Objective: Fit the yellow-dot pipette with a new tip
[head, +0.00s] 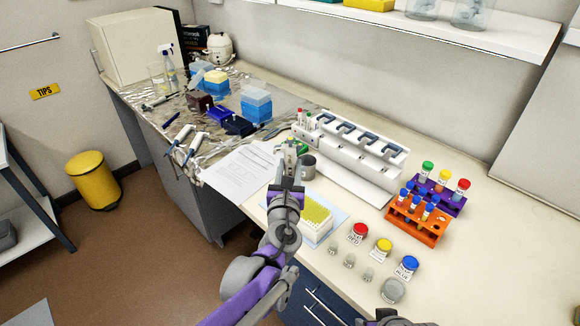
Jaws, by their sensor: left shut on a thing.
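My left gripper (289,172) reaches over the bench from the bottom of the head view. It is shut on a pale, upright thing (291,150), seen end-on and partly hidden by the fingers. It looks like a pipette; I cannot make out its dot clearly. Whether a tip is on the held thing cannot be seen.
A white pipette stand (345,160) is right of the gripper. A grey cup (308,164) stands close by. An orange tube rack (415,228), a purple rack (440,194) and jars with red (360,230), yellow and blue lids stand right. Paper (240,170) lies left.

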